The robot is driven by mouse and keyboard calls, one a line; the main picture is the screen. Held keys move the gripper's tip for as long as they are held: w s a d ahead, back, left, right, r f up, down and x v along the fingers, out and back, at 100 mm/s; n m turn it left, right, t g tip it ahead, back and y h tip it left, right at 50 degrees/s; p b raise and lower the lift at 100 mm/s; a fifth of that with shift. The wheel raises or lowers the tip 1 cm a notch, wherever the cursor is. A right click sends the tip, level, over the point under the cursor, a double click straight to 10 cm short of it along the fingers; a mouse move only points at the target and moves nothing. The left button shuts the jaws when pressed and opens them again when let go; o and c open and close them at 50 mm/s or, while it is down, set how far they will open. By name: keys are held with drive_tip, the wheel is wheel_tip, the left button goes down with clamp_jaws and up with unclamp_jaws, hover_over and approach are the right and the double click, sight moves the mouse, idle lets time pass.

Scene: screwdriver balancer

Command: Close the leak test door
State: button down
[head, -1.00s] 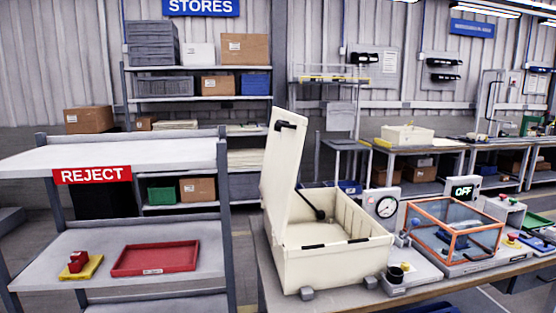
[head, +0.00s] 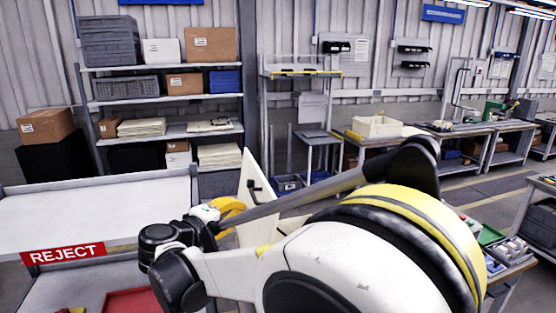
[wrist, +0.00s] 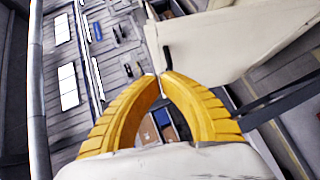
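The door appears to be the tall cream lid (head: 258,202) of the cream test box. It stands raised, with a black handle near its upper edge. In the wrist view the lid (wrist: 230,45) fills the upper right, and its black handle (wrist: 167,57) is just beyond my fingertips. My gripper (wrist: 161,76) has yellow fingers whose tips meet, with nothing seen between them. In the head view my gripper (head: 228,207) is at the left side of the lid; contact cannot be told. My arm hides the box body.
The REJECT rack (head: 95,205) stands at the left, with a red tray (head: 132,302) on its lower shelf. A storage shelf (head: 165,98) is behind. Benches (head: 455,128) line the back right. My arm hides most of the near bench.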

drive_tip(key=w+d+t+p, duration=0.1)
drive_tip(key=w+d+p, duration=0.1)
drive_tip(key=w+d, duration=0.4)
drive_tip(key=w, duration=0.4)
drive_tip(key=shift+w+f+p, duration=0.2)
drive_tip(key=shift+p, duration=0.2)
drive_tip(key=shift+d, duration=0.15)
